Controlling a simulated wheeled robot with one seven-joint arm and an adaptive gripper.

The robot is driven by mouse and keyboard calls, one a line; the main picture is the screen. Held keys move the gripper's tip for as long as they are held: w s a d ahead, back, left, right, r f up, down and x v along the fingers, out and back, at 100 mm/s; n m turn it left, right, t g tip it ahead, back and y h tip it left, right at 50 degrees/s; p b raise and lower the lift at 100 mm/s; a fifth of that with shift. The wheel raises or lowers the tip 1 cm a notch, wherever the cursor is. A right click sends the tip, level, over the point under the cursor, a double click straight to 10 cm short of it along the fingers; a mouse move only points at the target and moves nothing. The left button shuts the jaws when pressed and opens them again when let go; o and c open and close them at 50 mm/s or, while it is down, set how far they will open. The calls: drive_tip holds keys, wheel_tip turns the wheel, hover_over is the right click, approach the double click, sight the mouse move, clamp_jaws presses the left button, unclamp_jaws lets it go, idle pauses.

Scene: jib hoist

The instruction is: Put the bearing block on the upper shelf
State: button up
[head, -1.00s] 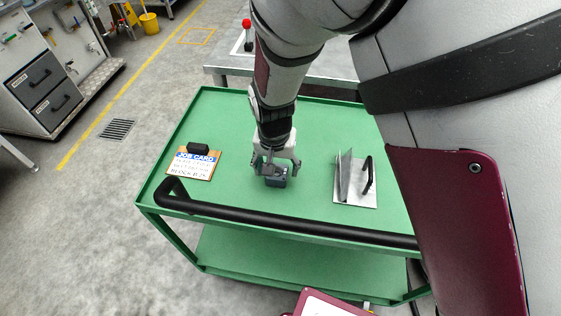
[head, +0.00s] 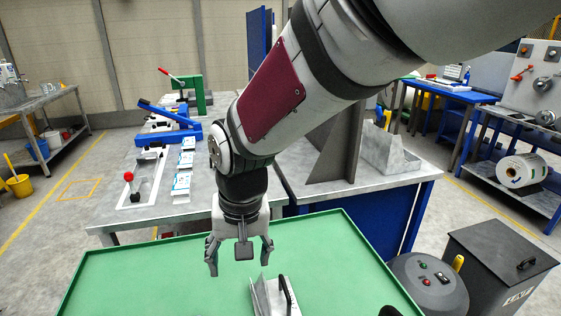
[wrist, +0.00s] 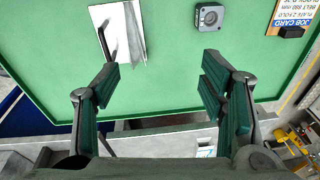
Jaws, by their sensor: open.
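The bearing block (wrist: 209,17) is a small dark grey block with a round bore. In the wrist view it rests on the green upper shelf (wrist: 180,75) of the cart, near the top of the picture. It is not visible in the head view, which shows the shelf's far part (head: 150,285). My gripper (head: 240,262) is open and empty, with its fingers pointing down above the shelf. The fingers are apart from the block.
A bent metal plate with a black handle (head: 285,297) stands on the shelf, left of the block in the wrist view (wrist: 118,35). A job card (wrist: 291,16) lies at the upper right there. Behind the cart is a grey bench (head: 190,205). A dark bin (head: 500,265) stands at right.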

drive_tip(key=s+d+r+t, duration=0.1)
drive_tip(key=s+d+r, duration=0.2)
drive_tip(key=s+d, duration=0.2)
drive_tip(key=s+d+r+m, duration=0.1)
drive_tip(key=s+d+r, duration=0.2)
drive_tip(key=d, duration=0.8)
drive_tip(key=s+d+r+t+h, duration=0.1)
drive_tip(key=s+d+r, duration=0.2)
drive_tip(key=s+d, duration=0.4)
drive_tip(key=shift+s+d+r+m+t, duration=0.2)
drive_tip(key=shift+d+r+m+t, duration=0.15)
drive_tip(key=shift+d, duration=0.75)
